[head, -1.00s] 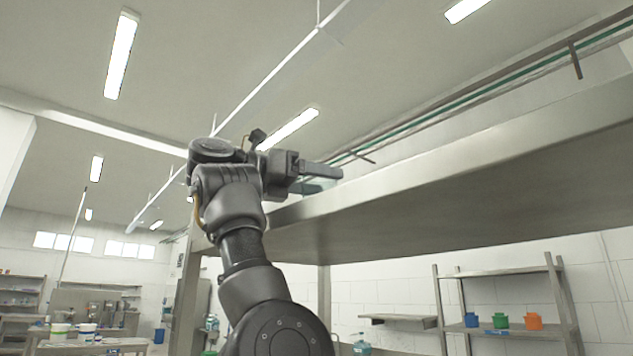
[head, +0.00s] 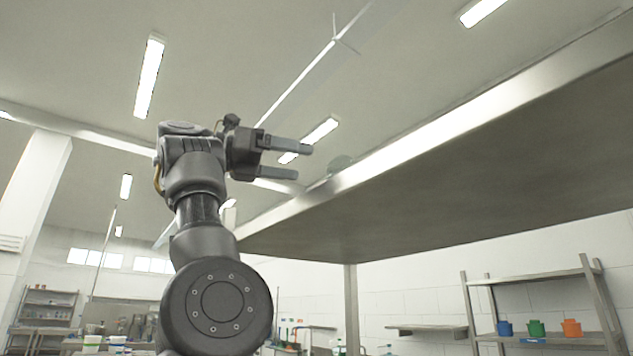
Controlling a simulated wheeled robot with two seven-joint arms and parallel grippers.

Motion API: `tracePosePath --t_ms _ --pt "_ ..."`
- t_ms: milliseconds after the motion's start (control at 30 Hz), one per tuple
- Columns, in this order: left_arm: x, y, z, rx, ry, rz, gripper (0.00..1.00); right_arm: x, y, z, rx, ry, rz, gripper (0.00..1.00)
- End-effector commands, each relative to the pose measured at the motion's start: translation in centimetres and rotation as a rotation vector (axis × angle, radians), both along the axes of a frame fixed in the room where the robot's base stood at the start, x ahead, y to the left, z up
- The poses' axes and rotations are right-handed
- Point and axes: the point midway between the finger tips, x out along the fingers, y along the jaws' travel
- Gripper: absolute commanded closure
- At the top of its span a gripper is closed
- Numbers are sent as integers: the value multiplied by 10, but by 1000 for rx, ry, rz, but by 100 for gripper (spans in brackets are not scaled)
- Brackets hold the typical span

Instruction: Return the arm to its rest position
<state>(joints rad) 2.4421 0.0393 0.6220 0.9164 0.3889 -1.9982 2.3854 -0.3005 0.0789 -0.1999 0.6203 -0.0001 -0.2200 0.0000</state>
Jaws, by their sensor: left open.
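My left arm rises from the bottom of the head view. Its left gripper (head: 305,162) points right, with its two fingers apart and nothing between them. It is beside the near edge of a high metal shelf (head: 420,150), and apart from it. A small translucent greenish object (head: 340,163) shows just above the shelf's edge, right of the fingertips; most of it is hidden by the edge. My right gripper is not in view.
The high shelf fills the right side, with a post (head: 350,305) below it. A rack (head: 545,338) at the far right holds blue, green and orange containers. A wall shelf (head: 427,330) is behind. Room left of my arm is free.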

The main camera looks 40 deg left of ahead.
Motion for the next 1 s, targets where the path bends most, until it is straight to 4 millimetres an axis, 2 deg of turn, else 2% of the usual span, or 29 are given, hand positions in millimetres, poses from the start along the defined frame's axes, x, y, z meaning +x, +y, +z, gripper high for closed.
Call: tracePosePath --t_ms 33,233,1000 --pt "-6 4 -2 0 0 0 18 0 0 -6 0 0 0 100" --pt "-15 11 0 1 2 0 18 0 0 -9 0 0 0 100" --pt "-14 10 1 1 1 -5 18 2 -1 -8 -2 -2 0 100"
